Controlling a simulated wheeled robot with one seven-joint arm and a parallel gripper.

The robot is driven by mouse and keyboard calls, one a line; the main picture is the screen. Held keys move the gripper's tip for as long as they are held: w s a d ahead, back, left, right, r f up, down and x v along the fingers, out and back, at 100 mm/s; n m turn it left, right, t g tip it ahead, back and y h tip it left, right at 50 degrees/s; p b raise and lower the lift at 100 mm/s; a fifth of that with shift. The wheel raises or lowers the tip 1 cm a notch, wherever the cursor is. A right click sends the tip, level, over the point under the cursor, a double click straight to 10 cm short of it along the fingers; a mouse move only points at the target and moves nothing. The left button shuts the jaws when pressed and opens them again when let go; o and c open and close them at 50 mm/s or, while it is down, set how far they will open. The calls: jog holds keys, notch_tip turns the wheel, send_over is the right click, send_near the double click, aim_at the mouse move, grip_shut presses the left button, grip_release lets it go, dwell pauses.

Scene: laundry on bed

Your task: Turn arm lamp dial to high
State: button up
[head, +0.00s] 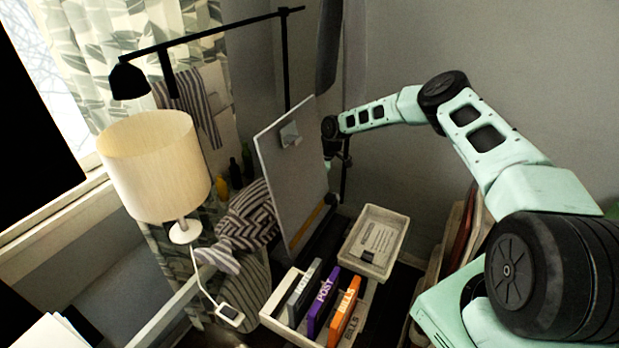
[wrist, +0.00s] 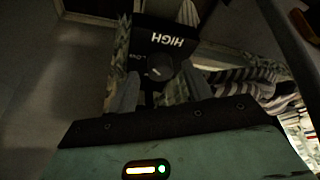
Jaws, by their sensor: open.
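The black arm lamp (head: 200,36) stands at the back in the head view, its shade hanging at the left end of a long arm. Its dark round dial (wrist: 160,67) shows in the wrist view, beside a black plate with HIGH (wrist: 166,39) printed on it, upside down in this view. A small label, apparently LOW, is left of the dial. My gripper (wrist: 159,84) is open, with one pale finger on each side of the dial. I cannot tell whether the fingers touch it. In the head view the grey board mostly hides my gripper.
The upright grey board (head: 292,165) stands close to my wrist. A cream-shaded lamp (head: 155,165) is at the left. A white tray (head: 374,240) and a file box (head: 268,319) with labelled folders are below. Striped cloth (wrist: 245,78) lies right of the dial in the wrist view.

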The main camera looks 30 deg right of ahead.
jog(key=shift+a+f, duration=0.15)
jog(key=shift+f, duration=0.2)
jog(key=c, duration=1)
jog(key=shift+o, duration=0.2)
jog(key=shift+a+m+t+h+b, duration=0.1)
jog(key=shift+m+t+h+b, duration=0.25)
jog(key=shift+m+b, duration=0.7)
jog(key=shift+m+t, duration=0.45)
jog(key=shift+m, duration=0.8)
jog(key=o, duration=1)
jog(key=shift+c, duration=0.2)
